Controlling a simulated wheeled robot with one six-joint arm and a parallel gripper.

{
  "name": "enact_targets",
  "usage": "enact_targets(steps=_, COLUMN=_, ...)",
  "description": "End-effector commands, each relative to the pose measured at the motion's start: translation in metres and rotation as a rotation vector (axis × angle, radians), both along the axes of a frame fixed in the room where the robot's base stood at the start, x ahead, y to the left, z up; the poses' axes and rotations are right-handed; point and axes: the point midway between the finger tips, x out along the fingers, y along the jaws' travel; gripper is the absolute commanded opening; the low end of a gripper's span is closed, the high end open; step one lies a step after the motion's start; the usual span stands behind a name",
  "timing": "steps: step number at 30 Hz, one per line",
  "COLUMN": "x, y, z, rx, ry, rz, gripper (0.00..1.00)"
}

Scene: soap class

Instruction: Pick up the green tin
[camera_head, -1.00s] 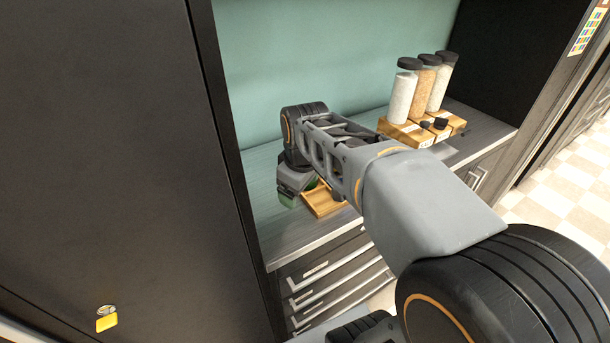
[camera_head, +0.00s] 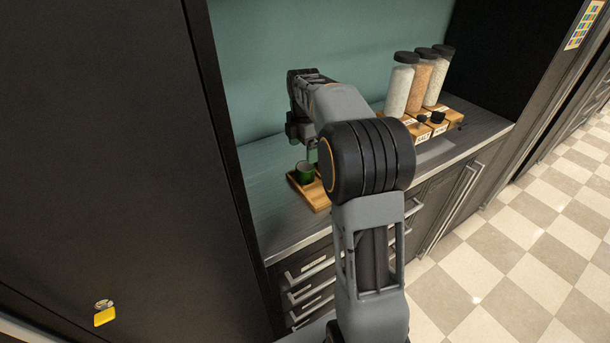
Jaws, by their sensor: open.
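The green tin (camera_head: 305,173) stands upright on the small wooden tray (camera_head: 317,199), near its back left part. It looks round and open at the top. My gripper (camera_head: 310,153) is just above the tin, pointing down, and is open. One thin finger shows above the tin's right side. The rest of the fingers is hard to make out. My arm hides the right part of the tray. I cannot tell whether the finger touches the tin.
The tray rests on a dark grey counter (camera_head: 264,222) in an alcove with a teal back wall. Tall jars with black lids (camera_head: 398,88) stand on wooden blocks to the right. A tall dark panel (camera_head: 110,150) closes off the left. Drawers lie below the counter.

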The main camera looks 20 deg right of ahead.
Motion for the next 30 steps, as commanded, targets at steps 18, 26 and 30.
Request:
enact_targets(steps=18, x=-0.005, y=-0.001, z=-0.061, rx=0.001, ry=0.002, rz=-0.002, gripper=0.9)
enact_targets(steps=26, x=-0.005, y=-0.001, z=-0.076, rx=0.0, ry=-0.001, rz=-0.001, gripper=0.9)
enact_targets(steps=30, x=-0.005, y=-0.001, z=-0.076, rx=0.0, ry=-0.001, rz=-0.001, gripper=0.9)
